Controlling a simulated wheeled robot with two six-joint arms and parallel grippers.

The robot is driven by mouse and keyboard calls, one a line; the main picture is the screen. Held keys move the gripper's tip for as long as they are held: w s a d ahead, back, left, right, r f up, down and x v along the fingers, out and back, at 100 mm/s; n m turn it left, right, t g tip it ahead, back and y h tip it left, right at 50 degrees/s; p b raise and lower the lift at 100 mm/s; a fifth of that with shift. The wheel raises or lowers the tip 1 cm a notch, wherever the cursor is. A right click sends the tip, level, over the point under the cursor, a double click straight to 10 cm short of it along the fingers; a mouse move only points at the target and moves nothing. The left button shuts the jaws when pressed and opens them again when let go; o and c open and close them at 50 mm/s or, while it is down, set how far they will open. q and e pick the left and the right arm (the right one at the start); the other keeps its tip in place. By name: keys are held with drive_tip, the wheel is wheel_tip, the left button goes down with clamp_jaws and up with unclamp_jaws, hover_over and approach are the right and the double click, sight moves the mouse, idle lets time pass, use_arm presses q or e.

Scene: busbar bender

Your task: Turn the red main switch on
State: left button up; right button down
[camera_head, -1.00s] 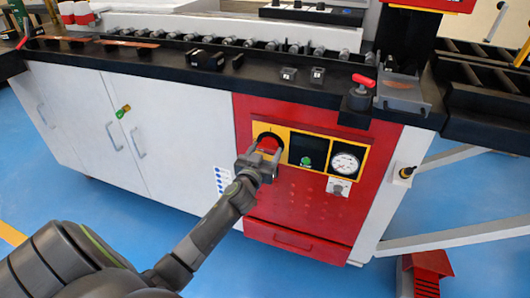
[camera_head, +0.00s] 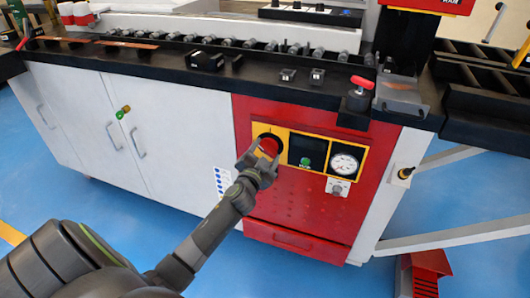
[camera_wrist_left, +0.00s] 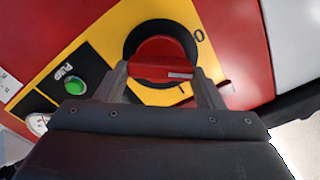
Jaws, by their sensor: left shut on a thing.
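The red main switch (camera_head: 268,146) is a round red knob on a yellow plate on the red front panel. In the left wrist view the red knob (camera_wrist_left: 158,50) sits in a black ring, with "0" and "I" printed on the plate beside it. A white mark on the knob lies close to the "I". My left gripper (camera_head: 261,161) is at the switch, its fingers on opposite sides of the knob. In the left wrist view the left gripper (camera_wrist_left: 160,70) is shut on the knob, its palm below. My right gripper is not in view.
A green pump button (camera_head: 306,162) and a round gauge (camera_head: 344,162) are right of the switch. The black bench edge (camera_head: 180,75) with rollers runs above. White cabinet doors (camera_head: 165,135) are at left, with blue floor in front.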

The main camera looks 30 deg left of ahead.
use_arm(q)
drive_tip(key=shift+m, duration=1.4)
drive_tip(key=shift+d+m+p, duration=0.1)
drive_tip(key=shift+m+p, duration=0.2)
drive_tip(key=shift+m, duration=0.2)
drive_tip(key=m, duration=0.2)
drive_tip(key=shift+f+m, duration=0.1)
drive_tip(key=shift+m, duration=0.2)
drive_tip(key=shift+f+m+p, duration=0.1)
drive_tip(key=shift+m+p, duration=0.5)
drive_tip(key=shift+m, duration=1.3)
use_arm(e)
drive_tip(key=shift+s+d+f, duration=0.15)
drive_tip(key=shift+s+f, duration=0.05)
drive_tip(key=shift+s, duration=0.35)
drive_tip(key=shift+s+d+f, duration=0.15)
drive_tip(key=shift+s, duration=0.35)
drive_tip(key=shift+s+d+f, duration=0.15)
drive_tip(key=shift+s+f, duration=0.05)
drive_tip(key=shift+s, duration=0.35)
use_arm(q)
drive_tip(key=shift+m, duration=0.3)
drive_tip(key=o, duration=1)
drive_tip(key=shift+s, duration=0.1)
